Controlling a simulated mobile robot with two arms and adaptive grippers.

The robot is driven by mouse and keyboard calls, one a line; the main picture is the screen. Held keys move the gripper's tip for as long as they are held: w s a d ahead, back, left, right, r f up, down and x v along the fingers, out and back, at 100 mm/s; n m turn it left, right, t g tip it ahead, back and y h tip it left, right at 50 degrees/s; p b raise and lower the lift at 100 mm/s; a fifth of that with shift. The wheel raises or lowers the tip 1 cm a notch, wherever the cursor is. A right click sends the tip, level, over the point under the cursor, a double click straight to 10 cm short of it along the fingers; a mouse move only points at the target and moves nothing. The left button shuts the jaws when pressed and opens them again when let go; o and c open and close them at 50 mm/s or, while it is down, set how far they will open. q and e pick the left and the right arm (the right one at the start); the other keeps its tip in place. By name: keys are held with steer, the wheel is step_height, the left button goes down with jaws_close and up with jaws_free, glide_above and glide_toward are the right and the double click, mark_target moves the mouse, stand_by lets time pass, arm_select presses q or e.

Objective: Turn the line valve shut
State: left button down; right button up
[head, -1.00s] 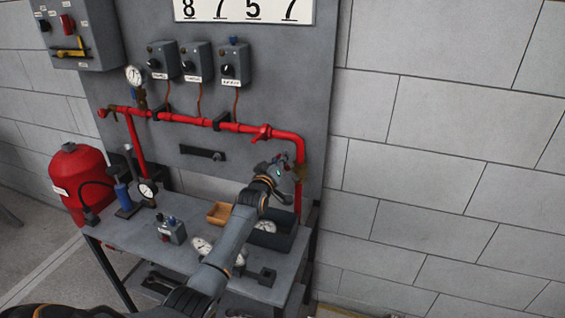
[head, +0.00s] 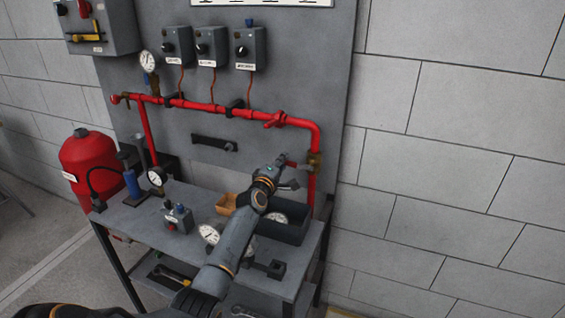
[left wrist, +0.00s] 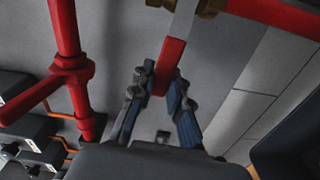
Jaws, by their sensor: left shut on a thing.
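The line valve has a brass body (head: 315,162) on the red vertical pipe at the right of the panel. Its lever, with a red grip (head: 291,163), reaches left from the body. In the left wrist view the brass body (left wrist: 205,8) is at the top, and a bare metal stem runs down to the red grip (left wrist: 168,62). My left gripper (head: 282,164) is shut on this grip; the wrist view shows the fingers (left wrist: 163,90) on both sides of it. My right gripper is not in view.
Below my left arm is a workbench (head: 150,219) with a dark bin (head: 291,233), a wooden box (head: 226,204) and loose gauges. A smaller red valve handle (head: 276,119) sits on the horizontal pipe above. The wall to the right is clear.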

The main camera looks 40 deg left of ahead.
arm_select(q)
steer(key=shift+w+d+f+n+b, duration=0.1)
steer(key=shift+f+n+b, duration=0.3)
steer(key=shift+n, duration=0.3)
steer(key=c, duration=1.3)
jaws_free()
steer(key=shift+d, duration=0.15)
steer(key=shift+o, duration=0.2)
steer(key=v, duration=1.2)
